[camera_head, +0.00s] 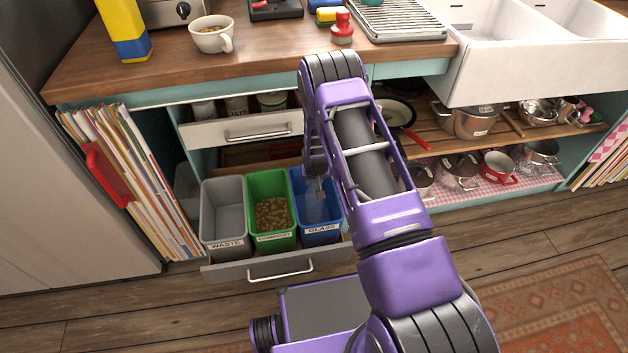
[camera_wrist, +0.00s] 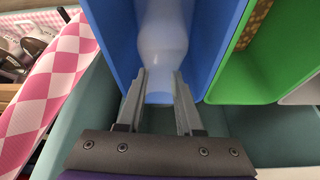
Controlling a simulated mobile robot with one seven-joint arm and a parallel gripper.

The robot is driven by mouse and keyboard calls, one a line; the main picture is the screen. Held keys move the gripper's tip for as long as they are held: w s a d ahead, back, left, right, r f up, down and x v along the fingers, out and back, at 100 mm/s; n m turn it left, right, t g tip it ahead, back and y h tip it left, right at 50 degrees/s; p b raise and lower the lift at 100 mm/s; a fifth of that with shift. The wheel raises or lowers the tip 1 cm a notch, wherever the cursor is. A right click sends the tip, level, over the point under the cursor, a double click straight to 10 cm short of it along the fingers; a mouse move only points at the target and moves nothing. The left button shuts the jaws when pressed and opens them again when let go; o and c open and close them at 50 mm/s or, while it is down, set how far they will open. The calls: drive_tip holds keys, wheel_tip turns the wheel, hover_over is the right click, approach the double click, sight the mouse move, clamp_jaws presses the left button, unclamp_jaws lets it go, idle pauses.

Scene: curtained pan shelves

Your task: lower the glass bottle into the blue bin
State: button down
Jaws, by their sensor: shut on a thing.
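The blue bin (camera_head: 322,236) is labelled GLASS and stands at the right of the pulled-out drawer. My gripper (camera_head: 318,187) points down at the bin's opening, partly hidden by my arm. In the wrist view my gripper (camera_wrist: 160,82) is shut on the pale, translucent glass bottle (camera_wrist: 163,35). The bottle lies between the blue bin's walls (camera_wrist: 112,38) in that view, its far end cut off by the frame. In the head view only a faint pale shape shows inside the bin, and I cannot tell whether the bottle touches the floor.
A green compost bin (camera_head: 273,240) with brown bits and a grey waste bin (camera_head: 224,225) stand left of the blue one. The drawer front (camera_head: 275,269) juts out below. A pink checked cloth (camera_wrist: 62,75) lies close by in the wrist view.

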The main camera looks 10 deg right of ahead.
drive_tip(key=shift+f, duration=0.55)
idle(0.4)
drive_tip(key=shift+c, duration=2.4)
unclamp_jaws()
drive_tip(key=d+p+v, duration=0.1)
drive_tip(key=p+v, duration=0.2)
drive_tip(key=v, duration=1.4)
drive_tip(key=shift+a+r, duration=0.2)
drive_tip(key=shift+a, duration=0.25)
